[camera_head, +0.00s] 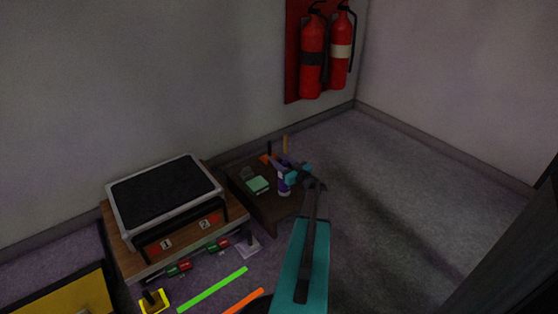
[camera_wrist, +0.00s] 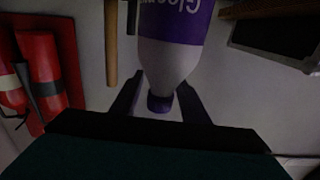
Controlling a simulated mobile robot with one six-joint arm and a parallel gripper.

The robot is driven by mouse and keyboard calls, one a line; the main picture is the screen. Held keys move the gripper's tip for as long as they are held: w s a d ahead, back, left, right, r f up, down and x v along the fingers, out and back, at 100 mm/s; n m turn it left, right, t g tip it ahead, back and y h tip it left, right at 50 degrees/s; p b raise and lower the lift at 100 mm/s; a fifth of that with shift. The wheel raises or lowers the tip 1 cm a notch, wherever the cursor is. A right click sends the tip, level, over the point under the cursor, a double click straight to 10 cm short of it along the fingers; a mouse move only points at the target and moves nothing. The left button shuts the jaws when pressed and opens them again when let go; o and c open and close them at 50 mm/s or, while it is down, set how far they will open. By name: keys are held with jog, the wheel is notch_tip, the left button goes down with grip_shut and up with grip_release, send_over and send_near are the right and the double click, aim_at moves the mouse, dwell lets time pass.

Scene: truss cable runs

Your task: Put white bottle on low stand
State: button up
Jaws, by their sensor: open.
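The white bottle (camera_head: 284,184) has a purple label and stands on a low dark brown table in the head view. In the wrist view the bottle (camera_wrist: 168,62) appears upside down, with its purple cap toward my gripper. My gripper (camera_head: 291,176) is at the bottle's upper part. Its open fingers (camera_wrist: 157,92) lie on either side of the bottle's neck in the wrist view; contact is not clear. A low stand (camera_head: 124,217) with a grey frame and black top sits on a wooden base, left of the table. Its black top looks empty.
The brown table (camera_head: 275,211) also carries a green box (camera_head: 258,185), a dark item and upright sticks. Red fire extinguishers (camera_head: 312,62) hang on the back wall. Coloured strips (camera_head: 212,289) and a yellow-based item (camera_head: 155,301) lie on the floor. Carpet at right is clear.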

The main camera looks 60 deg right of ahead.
jog(key=p+v, duration=0.2)
jog(key=v, duration=1)
jog(key=shift+s, duration=0.1)
dwell(0.5)
